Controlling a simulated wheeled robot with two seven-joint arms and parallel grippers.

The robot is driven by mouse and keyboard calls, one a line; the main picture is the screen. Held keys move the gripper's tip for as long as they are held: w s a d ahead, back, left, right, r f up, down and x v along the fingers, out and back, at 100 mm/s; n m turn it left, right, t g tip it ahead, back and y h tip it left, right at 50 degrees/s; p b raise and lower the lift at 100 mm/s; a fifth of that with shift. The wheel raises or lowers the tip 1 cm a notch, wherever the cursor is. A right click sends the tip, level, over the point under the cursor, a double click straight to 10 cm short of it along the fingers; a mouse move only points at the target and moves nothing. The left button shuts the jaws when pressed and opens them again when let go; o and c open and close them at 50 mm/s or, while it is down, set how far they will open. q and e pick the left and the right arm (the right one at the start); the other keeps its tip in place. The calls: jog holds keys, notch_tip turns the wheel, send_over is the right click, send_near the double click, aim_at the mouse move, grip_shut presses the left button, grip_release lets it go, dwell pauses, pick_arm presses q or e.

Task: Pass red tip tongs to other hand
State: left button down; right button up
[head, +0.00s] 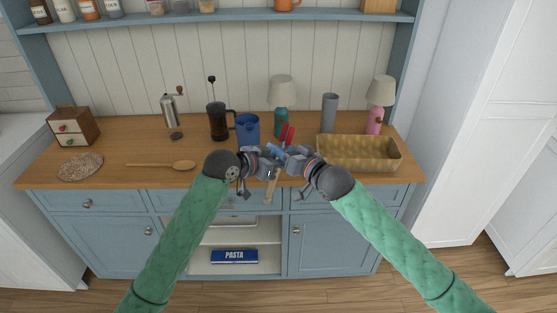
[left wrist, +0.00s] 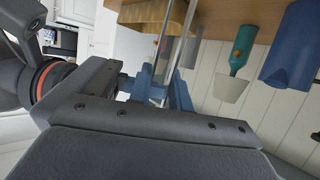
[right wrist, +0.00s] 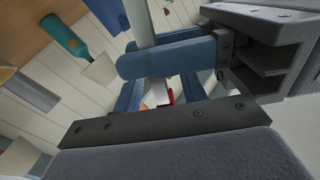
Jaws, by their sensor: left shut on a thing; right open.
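The tongs are held in front of the counter edge, between my two grippers; their red tips (head: 288,133) point up and away in the head view. Their pale lower part (head: 271,186) hangs below the grippers. My left gripper (head: 271,160) is shut on the tongs; in the left wrist view, the metal arms (left wrist: 181,42) run up between its blue fingers. My right gripper (head: 288,156) is open, close beside the left one at the tongs. In the right wrist view, a bit of red (right wrist: 169,97) shows beyond its blue fingers (right wrist: 170,60). Whether these touch the tongs I cannot tell.
Behind the grippers, the wooden counter (head: 130,150) bears a blue container (head: 247,129), a French press (head: 217,122), a teal lamp (head: 281,123) and a grey vase (head: 329,112). A woven basket (head: 358,165) stands right, a wooden spoon (head: 183,165) lies left.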

jog(key=shift+s+d, duration=0.1)
jog(key=v, duration=1.2)
jog(key=s+f+m+g+h, duration=0.1)
jog(key=s+f+m+h, duration=0.2)
jog(key=f, duration=1.2)
jog(key=s+f+m+g+h, duration=0.15)
jog(key=s+f, duration=0.45)
jog(key=f, duration=0.9)
jog(key=s+f+m+g+h, duration=0.15)
jog(key=s+f+m, duration=0.25)
jog(key=f, duration=1.1)
jog(key=s+d+f+n+g+h, duration=0.2)
jog(key=s+d+f+n+g, duration=0.1)
jog(key=s+f, duration=0.9)
jog(key=s+d+f+n+g+h, duration=0.3)
jog(key=s+f, duration=0.9)
jog(key=f, duration=0.7)
jog(key=shift+s+d+f+n+g, duration=0.2)
jog(key=shift+d+f+n+g, duration=0.3)
jog(key=shift+d+g, duration=0.65)
